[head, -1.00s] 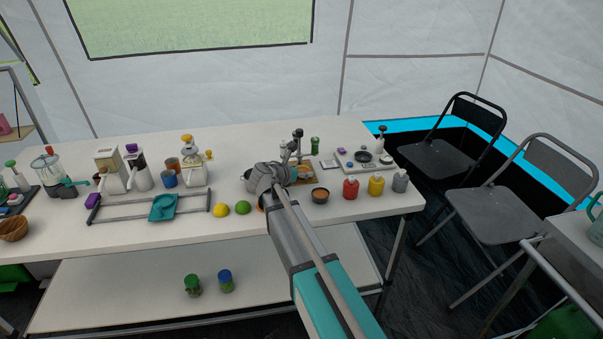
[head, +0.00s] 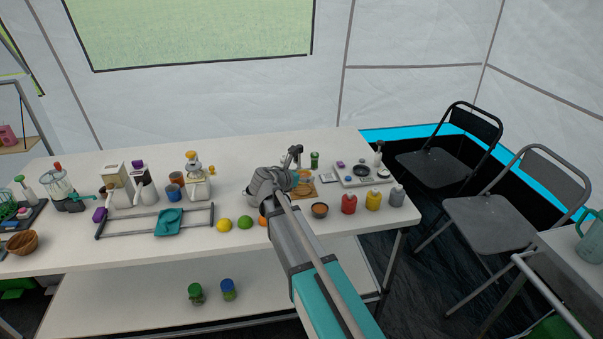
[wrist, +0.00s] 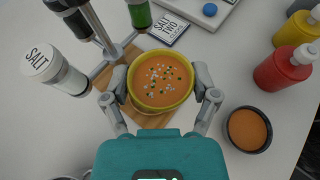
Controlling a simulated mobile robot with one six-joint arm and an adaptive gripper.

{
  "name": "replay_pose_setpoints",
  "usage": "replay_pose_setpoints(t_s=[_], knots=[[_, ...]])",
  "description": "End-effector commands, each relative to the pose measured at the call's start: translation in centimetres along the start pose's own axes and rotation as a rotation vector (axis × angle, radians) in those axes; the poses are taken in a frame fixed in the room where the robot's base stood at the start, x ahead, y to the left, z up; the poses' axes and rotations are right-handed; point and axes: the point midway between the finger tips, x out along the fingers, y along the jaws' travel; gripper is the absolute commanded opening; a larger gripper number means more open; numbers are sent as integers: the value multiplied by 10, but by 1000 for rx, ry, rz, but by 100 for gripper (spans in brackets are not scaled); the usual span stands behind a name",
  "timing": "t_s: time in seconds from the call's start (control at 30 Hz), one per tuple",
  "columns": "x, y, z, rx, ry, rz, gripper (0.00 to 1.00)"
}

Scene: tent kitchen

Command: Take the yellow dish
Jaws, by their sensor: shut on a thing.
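The yellow dish (wrist: 187,97) is a round bowl of orange soup with green and white bits on top, in the middle of the wrist view. My gripper (wrist: 161,96) is shut on it, with one finger against each side of the rim. A wooden board (wrist: 117,86) lies under or just below the dish; I cannot tell whether they touch.
A salt shaker (wrist: 54,70) and a stand with dark and green bottles are close left and behind. A dark bowl of soup (wrist: 248,130) and a red bottle (wrist: 286,66) are on the right. A card (wrist: 162,28) lies behind.

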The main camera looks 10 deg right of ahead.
Motion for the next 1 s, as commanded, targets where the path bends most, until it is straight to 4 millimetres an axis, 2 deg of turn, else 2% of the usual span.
replay_pose_setpoints(t_s=[0.03, 0.27, 0.4, 0.6, 1.0], knots=[[-9, -6, 10, 0, 0, 0, 19], [-32, -24, 29, 0, 0, -1, 19], [-56, -51, 32, 0, 0, -1, 19], [-82, -77, 37, 0, 0, 0, 19], [-95, -90, 39, 1, 0, -1, 19]])
